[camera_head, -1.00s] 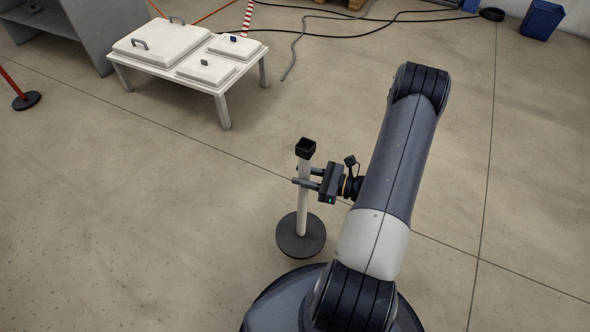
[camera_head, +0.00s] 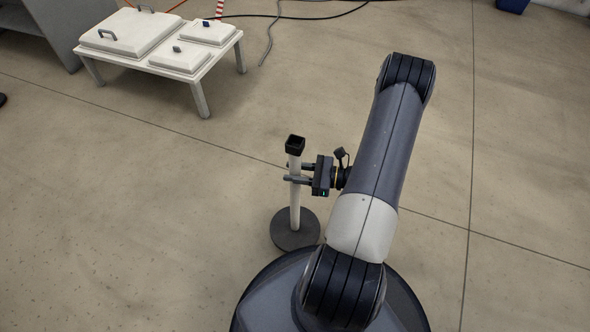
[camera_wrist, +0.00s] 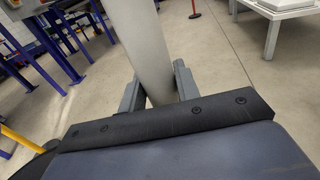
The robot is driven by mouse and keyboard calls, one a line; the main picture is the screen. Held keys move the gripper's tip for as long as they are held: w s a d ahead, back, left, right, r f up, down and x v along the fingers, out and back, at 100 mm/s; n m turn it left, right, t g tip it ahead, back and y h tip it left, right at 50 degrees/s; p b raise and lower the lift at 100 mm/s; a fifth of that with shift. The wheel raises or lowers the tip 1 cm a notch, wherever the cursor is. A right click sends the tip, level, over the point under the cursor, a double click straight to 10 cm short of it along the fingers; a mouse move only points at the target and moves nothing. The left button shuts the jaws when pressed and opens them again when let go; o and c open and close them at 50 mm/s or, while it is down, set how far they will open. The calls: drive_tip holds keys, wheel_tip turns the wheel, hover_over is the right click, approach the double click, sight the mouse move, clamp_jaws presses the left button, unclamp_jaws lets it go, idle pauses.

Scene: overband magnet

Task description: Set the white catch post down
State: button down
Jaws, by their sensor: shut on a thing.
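The white catch post (camera_head: 295,205) stands upright in the head view, with a black square cup on top and a round dark base at the floor. Whether the base touches the floor or hangs just above it I cannot tell. My gripper (camera_head: 290,172) is shut on the post's upper shaft, below the cup, coming in from the right. In the wrist view the white shaft (camera_wrist: 147,45) runs between the two fingers of my gripper (camera_wrist: 158,92), leaning in the picture. The cup and base are outside the wrist view.
A low white table (camera_head: 150,62) with several lidded white boxes stands at the upper left. Blue racking (camera_wrist: 52,45) shows at the left of the wrist view. The floor around the post is clear.

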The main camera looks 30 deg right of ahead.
wheel_tip(320, 180, down, 7)
drive_tip(key=b, duration=0.4)
drive_tip(key=shift+r, duration=0.2)
idle(0.4)
drive_tip(key=c, duration=1.3)
unclamp_jaws()
drive_tip(key=o, duration=0.3)
drive_tip(key=shift+o, duration=0.2)
drive_tip(key=shift+f, duration=0.2)
drive_tip(key=p, duration=0.2)
approach(295, 185)
drive_tip(key=f, duration=0.1)
drive_tip(key=w+d+f, duration=0.1)
drive_tip(key=shift+d+f, duration=0.25)
drive_tip(key=shift+f, duration=0.05)
